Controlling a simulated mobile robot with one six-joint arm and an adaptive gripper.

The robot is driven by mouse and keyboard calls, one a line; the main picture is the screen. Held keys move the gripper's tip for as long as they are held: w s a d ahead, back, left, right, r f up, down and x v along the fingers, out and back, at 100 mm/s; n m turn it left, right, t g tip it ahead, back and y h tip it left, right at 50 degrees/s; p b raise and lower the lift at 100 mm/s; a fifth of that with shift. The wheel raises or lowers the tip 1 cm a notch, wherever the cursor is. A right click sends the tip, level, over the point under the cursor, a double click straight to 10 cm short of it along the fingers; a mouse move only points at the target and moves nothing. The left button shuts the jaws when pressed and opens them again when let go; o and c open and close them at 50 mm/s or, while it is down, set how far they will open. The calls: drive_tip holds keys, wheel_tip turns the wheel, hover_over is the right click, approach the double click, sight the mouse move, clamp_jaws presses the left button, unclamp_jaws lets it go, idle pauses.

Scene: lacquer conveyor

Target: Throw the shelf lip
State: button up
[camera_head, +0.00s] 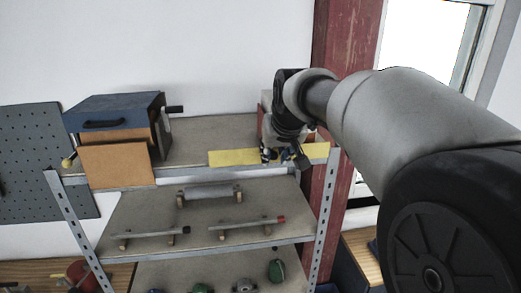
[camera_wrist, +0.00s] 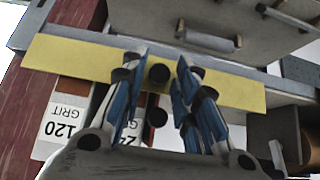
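A yellow strip (camera_head: 235,157) runs along the front edge of the top shelf at its right half; it looks like the shelf lip. In the wrist view the strip (camera_wrist: 75,55) crosses the picture behind my fingers. My gripper (camera_head: 284,157) is at the strip's right part and hides some of it. In the wrist view my gripper (camera_wrist: 160,72) has its blue-padded fingers apart, one on each side of two dark round knobs (camera_wrist: 158,73). I cannot tell whether the fingers touch the strip or the knobs.
A box labelled 120 GRIT (camera_wrist: 62,122) is near my gripper. A dark blue-topped box (camera_head: 115,108) with an orange front panel (camera_head: 117,165) is on the left. Rollers (camera_head: 208,192) lie on the shelf below. A red post (camera_head: 340,45) stands at the right.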

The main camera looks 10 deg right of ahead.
drive_tip(key=shift+o, duration=0.8)
drive_tip(key=shift+r, duration=0.1)
drive_tip(key=shift+s+r, duration=0.15)
drive_tip(key=shift+r, duration=0.1)
drive_tip(key=v, duration=1.1)
drive_tip(key=shift+s, duration=0.2)
drive_tip(key=shift+r, duration=0.1)
drive_tip(key=s+f+g+b, duration=0.1)
drive_tip(key=s+f+b, duration=0.8)
drive_tip(key=f, duration=0.9)
drive_tip(key=s+f+g+b, duration=0.1)
drive_tip(key=s+f+b, duration=0.8)
drive_tip(key=f, duration=0.9)
drive_tip(key=s+f+g+b, duration=0.1)
drive_tip(key=s+f+b, duration=0.9)
drive_tip(key=f+b, duration=0.4)
wheel_tip(320, 180, down, 4)
